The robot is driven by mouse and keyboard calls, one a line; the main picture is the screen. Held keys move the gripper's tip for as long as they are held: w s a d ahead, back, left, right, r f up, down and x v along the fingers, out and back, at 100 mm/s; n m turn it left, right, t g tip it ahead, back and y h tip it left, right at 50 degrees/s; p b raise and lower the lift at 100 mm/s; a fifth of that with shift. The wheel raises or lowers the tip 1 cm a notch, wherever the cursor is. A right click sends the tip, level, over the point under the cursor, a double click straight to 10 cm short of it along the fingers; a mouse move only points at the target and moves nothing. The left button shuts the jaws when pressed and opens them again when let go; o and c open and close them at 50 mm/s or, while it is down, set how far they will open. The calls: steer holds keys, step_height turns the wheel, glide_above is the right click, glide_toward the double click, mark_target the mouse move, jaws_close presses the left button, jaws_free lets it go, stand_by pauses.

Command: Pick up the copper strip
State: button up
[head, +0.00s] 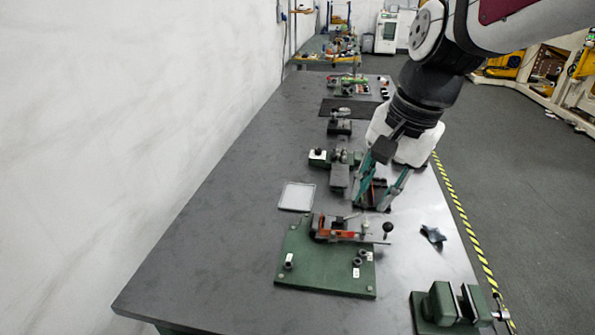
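My gripper (369,203) has two teal fingers. They point down over the right part of the dark workbench (225,190), with a visible gap between them. Behind and between the fingers is a dark block or tray with a thin reddish sliver (368,187). I cannot tell whether this sliver is the copper strip. No other copper strip can be made out clearly, and my gripper hides part of this area. Whether the fingertips touch anything is too small to tell.
A green plate with an orange-red clamp (335,229) lies in front of my gripper. A green vise (447,304) stands at the front right, with a small dark star-shaped knob (433,236) behind it. A pale square (297,196) lies left. The bench's left side is clear.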

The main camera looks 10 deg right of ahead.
steer(key=w+f+m+g, duration=0.1)
steer(key=w+f+m, duration=0.35)
steer(key=w, duration=0.35)
steer(key=m+g+h+p, duration=0.1)
steer(key=m+h, duration=0.1)
steer(key=m, duration=0.5)
glide_above(337, 233)
steer(key=d, duration=0.1)
step_height(337, 233, down, 6)
steer(key=f, duration=0.8)
steer(key=shift+s+d+f, duration=0.15)
steer(key=shift+s+f, duration=0.05)
steer(key=shift+f, duration=0.15)
step_height(337, 233, down, 5)
steer(key=shift+w+p, duration=0.15)
steer(key=shift+p, duration=0.3)
jaws_close()
